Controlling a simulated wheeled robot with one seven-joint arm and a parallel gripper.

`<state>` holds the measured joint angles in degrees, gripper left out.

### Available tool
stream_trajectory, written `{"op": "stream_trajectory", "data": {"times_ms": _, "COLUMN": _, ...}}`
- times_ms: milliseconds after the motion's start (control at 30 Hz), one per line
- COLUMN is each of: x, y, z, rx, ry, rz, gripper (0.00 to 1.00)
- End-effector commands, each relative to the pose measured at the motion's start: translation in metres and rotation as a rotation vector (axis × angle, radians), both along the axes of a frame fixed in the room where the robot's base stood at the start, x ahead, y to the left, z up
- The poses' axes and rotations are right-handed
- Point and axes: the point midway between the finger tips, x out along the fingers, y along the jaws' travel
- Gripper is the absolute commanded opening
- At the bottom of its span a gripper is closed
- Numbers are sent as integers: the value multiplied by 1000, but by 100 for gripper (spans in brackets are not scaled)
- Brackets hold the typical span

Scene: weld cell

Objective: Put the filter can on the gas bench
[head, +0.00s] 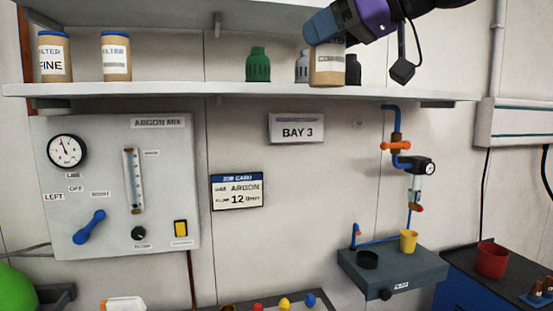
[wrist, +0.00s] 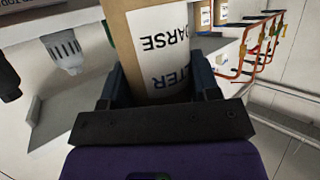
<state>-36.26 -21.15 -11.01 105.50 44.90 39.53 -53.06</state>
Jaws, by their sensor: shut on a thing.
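The filter can (head: 327,68), tan with a white label, is in my gripper (head: 326,42) at the upper shelf. In the wrist view the can (wrist: 165,40) shows upside-down lettering ending in "ARSE" and "TER", and it sits between the two dark fingers of my gripper (wrist: 160,88). The can looks upright in the head view; I cannot tell whether its base touches the shelf. A grey bench (head: 425,268), which looks like the gas bench, stands low at the right with a yellow cup (head: 408,241) and a black round piece (head: 368,260) on it.
The shelf (head: 180,89) also holds two other filter cans (head: 54,62) (head: 116,62) and a green nozzle (head: 258,65), with grey and black ones beside my can. Blue piping with an orange valve (head: 396,146) rises above the bench. A red cup (head: 491,260) stands farther right.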

Motion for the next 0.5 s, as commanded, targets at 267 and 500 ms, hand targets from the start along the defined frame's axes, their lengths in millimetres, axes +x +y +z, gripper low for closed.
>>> {"op": "stream_trajectory", "data": {"times_ms": 267, "x": 21, "y": -22, "z": -45, "rx": 2, "ry": 2, "rz": -114, "gripper": 31}}
{"op": "stream_trajectory", "data": {"times_ms": 500, "x": 46, "y": -45, "z": -102, "rx": 1, "ry": 3, "rz": -248, "gripper": 31}}
